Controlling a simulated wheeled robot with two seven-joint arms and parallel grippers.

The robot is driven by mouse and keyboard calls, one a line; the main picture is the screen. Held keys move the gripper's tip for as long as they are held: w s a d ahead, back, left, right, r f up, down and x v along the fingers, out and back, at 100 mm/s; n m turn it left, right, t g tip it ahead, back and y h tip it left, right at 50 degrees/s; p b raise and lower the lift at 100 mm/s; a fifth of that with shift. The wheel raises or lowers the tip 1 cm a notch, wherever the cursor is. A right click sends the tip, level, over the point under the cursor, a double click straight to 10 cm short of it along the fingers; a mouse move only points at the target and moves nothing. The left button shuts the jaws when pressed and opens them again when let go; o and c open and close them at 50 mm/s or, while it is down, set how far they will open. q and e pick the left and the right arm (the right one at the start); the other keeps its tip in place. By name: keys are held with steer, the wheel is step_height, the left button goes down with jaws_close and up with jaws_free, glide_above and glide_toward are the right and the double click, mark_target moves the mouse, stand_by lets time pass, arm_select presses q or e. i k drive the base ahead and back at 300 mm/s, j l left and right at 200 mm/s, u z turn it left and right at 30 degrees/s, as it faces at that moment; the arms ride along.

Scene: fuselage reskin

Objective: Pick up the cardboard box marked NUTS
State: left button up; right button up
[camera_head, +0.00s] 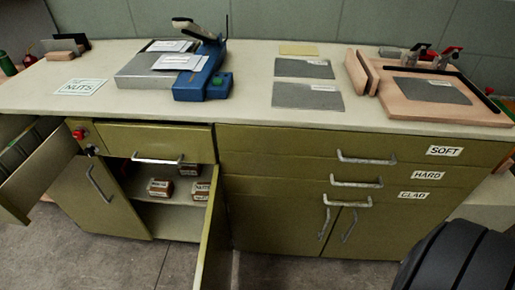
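Several small brown cardboard boxes with white labels stand inside the open lower left cupboard (150,216). One box (201,191) sits at the right, close to the open door, and its label appears to read NUTS. Another box (160,188) sits to its left; its label is too small to read surely. A further box (188,169) is behind them, partly hidden. Neither of my grippers is in view.
Open cupboard doors stand at the left (88,196) and right (210,232) of the opening. A drawer (158,142) is above it. A blue-armed machine (205,80), grey sheets (307,96) and a wooden board (440,100) occupy the worktop (130,110).

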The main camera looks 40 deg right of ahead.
mark_target(201, 191)
steer(key=k+l+z, duration=0.1)
steer(key=l+z, duration=0.3)
steer(key=i+j+z, duration=0.1)
steer(key=j, duration=0.4)
steer(key=i+j, duration=0.1)
steer(key=j, duration=0.35)
steer(key=i+j+z, duration=0.1)
steer(key=i+j, duration=0.3)
steer(key=j, duration=0.25)
steer(key=i+j+z, duration=0.25)
steer(key=j, duration=0.4)
steer(key=i+j, duration=0.25)
steer(key=k+l+z, duration=0.1)
steer(key=k+z, duration=0.2)
steer(key=k+l+z, duration=0.25)
steer(key=k, duration=0.15)
